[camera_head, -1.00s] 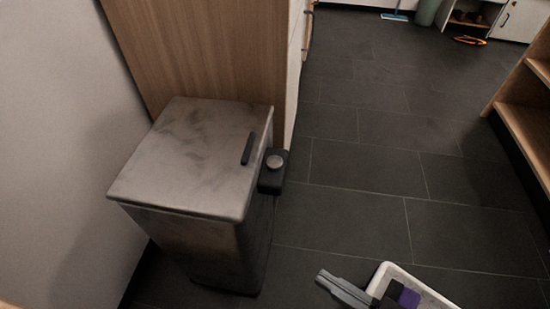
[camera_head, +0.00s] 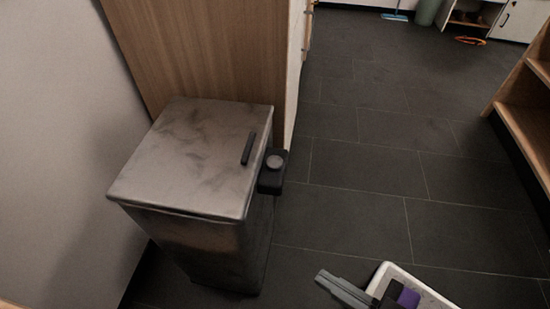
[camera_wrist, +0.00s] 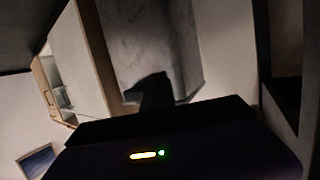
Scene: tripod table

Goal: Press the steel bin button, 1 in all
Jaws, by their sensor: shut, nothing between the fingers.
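The steel bin (camera_head: 185,155) stands at the left against a wall, its grey, smudged lid closed. Its button (camera_head: 275,162) is a round grey disc on top of a small black box at the bin's right side. My gripper (camera_head: 325,278) is at the bottom of the head view, to the right of and apart from the button, with its grey fingers pointing left. It is shut and holds nothing. In the wrist view a grey, smudged surface, likely the bin (camera_wrist: 150,40), shows beyond the dark gripper; I cannot make out the button there.
A wooden panel (camera_head: 205,50) rises behind the bin. A wooden shelf unit (camera_head: 525,115) stands at the right edge. The dark tiled floor (camera_head: 370,160) between them is clear. An orange object (camera_head: 469,41) lies far back by a white cabinet (camera_head: 515,20).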

